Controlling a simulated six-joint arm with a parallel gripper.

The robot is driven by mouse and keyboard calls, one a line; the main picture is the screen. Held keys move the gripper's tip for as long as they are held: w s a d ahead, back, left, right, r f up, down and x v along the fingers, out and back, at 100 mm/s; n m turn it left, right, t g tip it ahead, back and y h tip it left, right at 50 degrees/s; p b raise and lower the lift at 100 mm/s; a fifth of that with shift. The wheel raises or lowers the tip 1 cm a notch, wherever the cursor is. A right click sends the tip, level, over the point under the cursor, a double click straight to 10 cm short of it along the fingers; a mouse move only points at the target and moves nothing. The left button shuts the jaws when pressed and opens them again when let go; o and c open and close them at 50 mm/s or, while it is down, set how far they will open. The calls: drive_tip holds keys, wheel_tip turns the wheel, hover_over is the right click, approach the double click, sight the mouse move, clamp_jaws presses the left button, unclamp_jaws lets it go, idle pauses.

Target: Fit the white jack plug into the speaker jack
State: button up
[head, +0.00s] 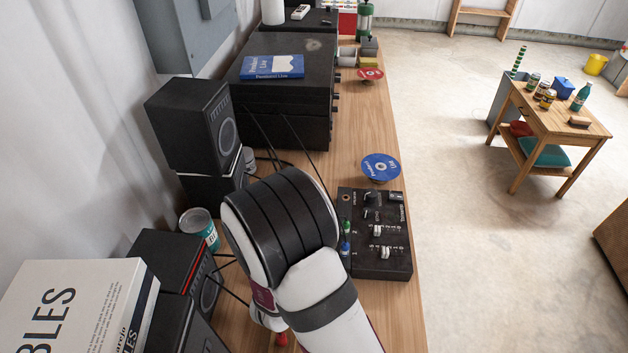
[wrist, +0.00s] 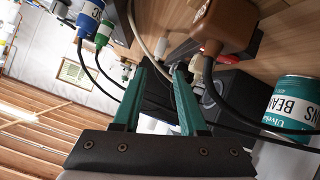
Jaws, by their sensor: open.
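My gripper (wrist: 162,72) shows in the wrist view with its two green fingers apart. No held object can be made out between the tips. A small white piece (wrist: 196,65) lies just right of the tips, beside a brown block; I cannot tell whether it is the white jack plug. A pale cable (wrist: 139,28) runs down towards the tips. A green plug (wrist: 103,36) and a blue plug (wrist: 90,18) with black cables are at the upper left. In the head view my wrist hides the fingers. I cannot pick out the speaker jack for certain.
A black control panel (head: 373,262) sits on the wooden bench (head: 335,165), right of my wrist. Dark speakers (head: 197,120), a can (head: 198,224) and a white book box (head: 75,305) stand left. The brown block (wrist: 222,25) and black cables crowd the gripper's surroundings.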

drive_tip(key=x, duration=1.5)
drive_tip(key=shift+w+d, duration=0.15)
drive_tip(key=shift+w, duration=0.25)
clamp_jaws()
